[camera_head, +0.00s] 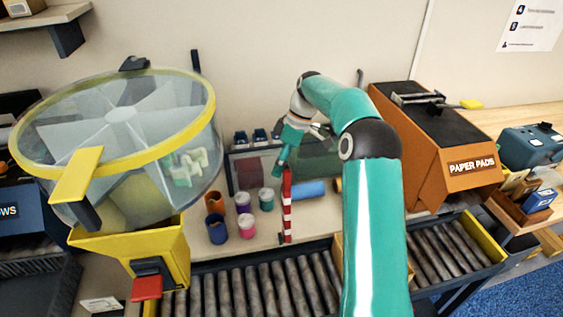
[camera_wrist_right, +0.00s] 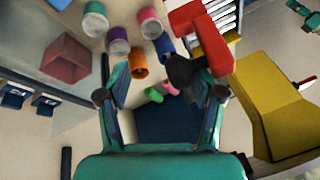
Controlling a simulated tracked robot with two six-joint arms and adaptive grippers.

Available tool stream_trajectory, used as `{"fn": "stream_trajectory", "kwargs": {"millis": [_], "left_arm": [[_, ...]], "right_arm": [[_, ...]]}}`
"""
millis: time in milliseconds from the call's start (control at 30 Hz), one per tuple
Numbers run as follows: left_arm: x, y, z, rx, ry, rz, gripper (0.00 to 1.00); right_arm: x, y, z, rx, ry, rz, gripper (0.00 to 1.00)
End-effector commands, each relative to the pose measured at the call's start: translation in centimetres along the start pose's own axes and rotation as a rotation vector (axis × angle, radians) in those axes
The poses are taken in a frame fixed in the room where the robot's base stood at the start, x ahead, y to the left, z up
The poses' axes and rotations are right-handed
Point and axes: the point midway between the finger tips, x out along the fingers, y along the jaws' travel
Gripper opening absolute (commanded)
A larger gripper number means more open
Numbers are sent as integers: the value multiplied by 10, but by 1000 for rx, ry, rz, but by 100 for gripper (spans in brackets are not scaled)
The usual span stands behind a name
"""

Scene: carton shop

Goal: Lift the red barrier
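The red barrier (camera_head: 287,208) is a slim red-and-white striped bar beside the roller conveyor, with a dark mount near its lower end. My right gripper (camera_head: 282,165) is at the bar's red upper end, very close to it; I cannot tell whether they touch. In the right wrist view, the right gripper (camera_wrist_right: 163,82) has its fingers spread with a clear gap. My left gripper does not show in the head view.
Several coloured cups (camera_head: 243,203) stand left of the barrier. A yellow hopper (camera_head: 170,250) with a clear drum is farther left. The roller conveyor (camera_head: 250,288) runs along the front. An orange paper-pads machine (camera_head: 440,165) stands at right, and a blue cylinder (camera_head: 308,189) lies near the barrier.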

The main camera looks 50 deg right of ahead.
Motion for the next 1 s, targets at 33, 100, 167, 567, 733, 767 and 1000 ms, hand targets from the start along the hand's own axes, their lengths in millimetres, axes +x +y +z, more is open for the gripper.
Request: {"fn": "stream_trajectory", "kwargs": {"millis": [33,100,167,567,733,767,1000], "left_arm": [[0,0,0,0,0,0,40],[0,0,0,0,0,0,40],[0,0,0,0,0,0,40],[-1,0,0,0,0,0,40],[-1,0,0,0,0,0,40],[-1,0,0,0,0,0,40],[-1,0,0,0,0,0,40]], "right_arm": [[1,4,8,3,-16,5,54],[1,4,8,3,-16,5,54],[0,4,8,3,-15,6,54],[-51,2,4,4,-6,17,54],[-66,0,0,3,-5,10,54],[-68,-1,0,2,-5,9,54],[-74,-2,-2,1,-4,4,54]]}}
